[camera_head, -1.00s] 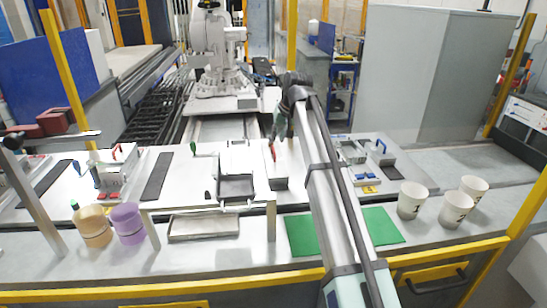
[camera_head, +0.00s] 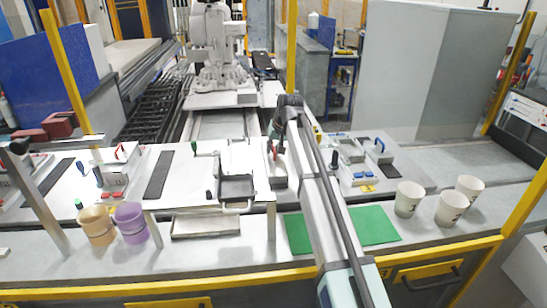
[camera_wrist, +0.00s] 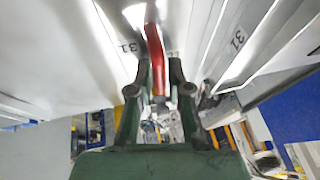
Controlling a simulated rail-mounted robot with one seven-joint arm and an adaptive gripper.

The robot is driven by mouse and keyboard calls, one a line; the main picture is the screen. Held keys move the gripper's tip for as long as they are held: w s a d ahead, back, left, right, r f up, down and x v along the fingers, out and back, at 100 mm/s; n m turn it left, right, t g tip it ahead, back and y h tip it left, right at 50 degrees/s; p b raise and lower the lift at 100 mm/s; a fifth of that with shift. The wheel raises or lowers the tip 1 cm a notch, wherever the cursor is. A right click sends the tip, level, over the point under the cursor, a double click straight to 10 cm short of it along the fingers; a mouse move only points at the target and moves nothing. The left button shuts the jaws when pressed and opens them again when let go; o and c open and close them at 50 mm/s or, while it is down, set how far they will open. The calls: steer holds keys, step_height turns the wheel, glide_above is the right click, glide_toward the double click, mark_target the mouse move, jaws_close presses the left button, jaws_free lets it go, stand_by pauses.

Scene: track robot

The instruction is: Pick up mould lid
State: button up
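The mould lid is taken to be the pale block with a red handle (camera_head: 271,151) on the middle of the bench; my arm partly hides it. The red handle also shows in the wrist view (camera_wrist: 154,52), standing up between my fingers. My gripper (camera_head: 275,143) is dark green and points down over it. In the wrist view, my gripper (camera_wrist: 159,72) has its two fingers apart, one on each side of the handle. Small gaps seem to show beside the handle; firm contact cannot be made out.
A dark tray (camera_head: 237,187) on a white raised table is left of my gripper. Fixtures with a blue handle (camera_head: 379,145) lie to the right. White cups (camera_head: 409,199) stand front right, a purple cup (camera_head: 130,223) front left. A green mat (camera_head: 300,234) lies in front.

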steer(key=shift+c, duration=0.4)
jaws_close()
steer(key=shift+r, duration=0.1)
steer(key=shift+w+r, duration=0.1)
steer(key=shift+r, duration=0.35)
step_height(320, 180, up, 19)
steer(key=b, duration=0.4)
